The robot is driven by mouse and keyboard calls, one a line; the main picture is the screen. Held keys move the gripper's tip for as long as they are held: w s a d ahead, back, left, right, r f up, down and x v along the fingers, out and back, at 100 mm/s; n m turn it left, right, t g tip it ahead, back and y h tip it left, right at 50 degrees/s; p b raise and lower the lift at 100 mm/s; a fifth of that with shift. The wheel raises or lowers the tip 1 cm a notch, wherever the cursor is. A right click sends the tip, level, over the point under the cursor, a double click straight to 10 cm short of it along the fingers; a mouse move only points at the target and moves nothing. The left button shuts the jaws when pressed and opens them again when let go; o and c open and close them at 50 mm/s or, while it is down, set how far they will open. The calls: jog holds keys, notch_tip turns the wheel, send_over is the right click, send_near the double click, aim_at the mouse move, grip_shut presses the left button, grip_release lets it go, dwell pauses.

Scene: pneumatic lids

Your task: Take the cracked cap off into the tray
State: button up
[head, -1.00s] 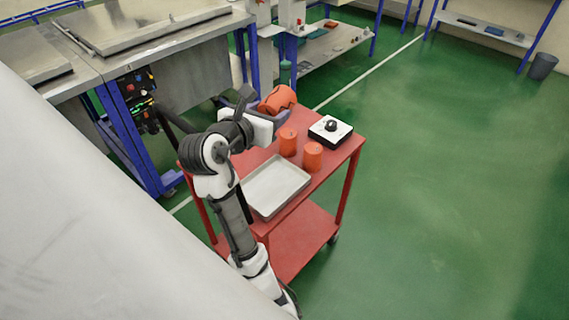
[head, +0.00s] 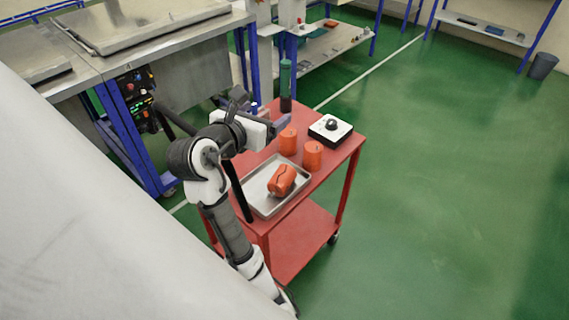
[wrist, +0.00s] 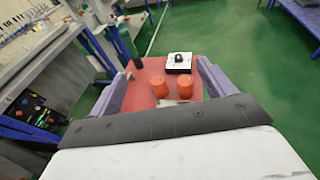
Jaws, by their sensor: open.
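The orange cap with a dark crack line (head: 281,180) lies on its side in the grey tray (head: 262,206) on the red cart. My gripper (head: 276,118) is open and empty above the cart, behind the tray and apart from the cap. In the wrist view the two purple fingers (wrist: 162,68) are spread wide with nothing held between them. The cracked cap is hidden in the wrist view. A dark cylinder with a green upper part (head: 286,85) stands upright and uncapped at the cart's back corner.
Two upright orange caps (head: 288,142) (head: 313,156) stand on the cart between the tray and a white box with a black knob (head: 331,129). They also show in the wrist view (wrist: 160,88) (wrist: 186,88). A blue-legged steel bench (head: 185,70) stands close at the left.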

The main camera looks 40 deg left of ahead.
jog(key=b+v, duration=0.1)
jog(key=v, duration=1)
jog(key=shift+s, duration=0.25)
jog(key=shift+r, duration=0.1)
